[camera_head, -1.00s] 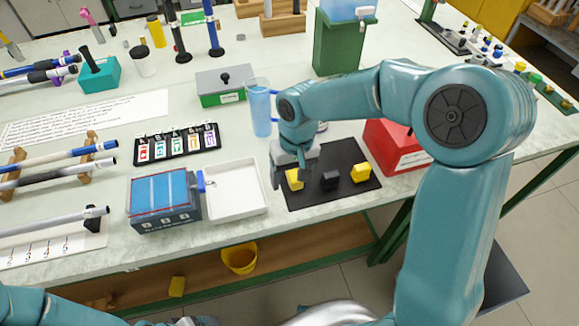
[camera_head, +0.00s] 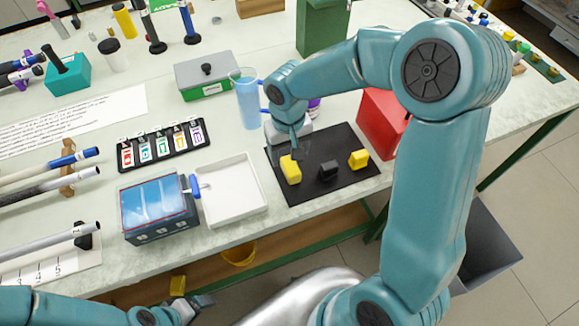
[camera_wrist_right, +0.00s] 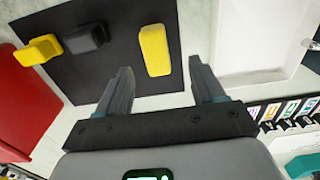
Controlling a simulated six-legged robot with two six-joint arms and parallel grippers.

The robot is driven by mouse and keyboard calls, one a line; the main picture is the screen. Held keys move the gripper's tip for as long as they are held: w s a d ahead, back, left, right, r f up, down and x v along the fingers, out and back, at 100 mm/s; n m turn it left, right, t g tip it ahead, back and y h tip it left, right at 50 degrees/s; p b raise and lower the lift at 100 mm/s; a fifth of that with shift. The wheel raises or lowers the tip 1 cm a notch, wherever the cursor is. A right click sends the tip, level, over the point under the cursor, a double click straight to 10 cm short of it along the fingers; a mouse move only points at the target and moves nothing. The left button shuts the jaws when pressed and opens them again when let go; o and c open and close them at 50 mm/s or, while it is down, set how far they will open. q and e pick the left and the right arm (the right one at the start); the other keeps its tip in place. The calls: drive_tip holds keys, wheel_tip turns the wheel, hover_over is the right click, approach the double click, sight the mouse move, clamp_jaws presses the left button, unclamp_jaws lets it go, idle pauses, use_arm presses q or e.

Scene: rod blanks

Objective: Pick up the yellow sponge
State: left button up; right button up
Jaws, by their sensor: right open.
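The yellow sponge (camera_head: 290,169), a rounded block, lies on the left part of a black mat (camera_head: 334,141). It also shows in the right wrist view (camera_wrist_right: 154,48), just beyond and between my right fingertips. My right gripper (camera_head: 297,148) is just behind the sponge in the head view; in the right wrist view (camera_wrist_right: 160,68) its two fingers are wide apart with nothing held. Whether they touch the mat is unclear. My left gripper (camera_head: 200,301) shows only partly at the bottom, low in front of the table; its jaws cannot be made out.
A black block (camera_head: 328,169) and another yellow piece (camera_head: 358,159) share the mat. A red box (camera_head: 383,118) stands to the right, a white tray (camera_head: 234,207) to the left. A blue jug (camera_head: 248,103) stands behind my right wrist. A yellow block (camera_head: 178,285) lies below the tabletop.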

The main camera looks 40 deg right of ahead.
sight(290, 165)
wheel_tip(290, 165, down, 2)
drive_tip(key=shift+s+f, duration=0.1)
drive_tip(key=shift+f, duration=0.05)
drive_tip(key=f, duration=0.4)
drive_tip(key=shift+d+p, duration=0.35)
drive_tip(key=shift+f, duration=0.35)
drive_tip(key=shift+a, duration=0.1)
drive_tip(key=c, duration=1)
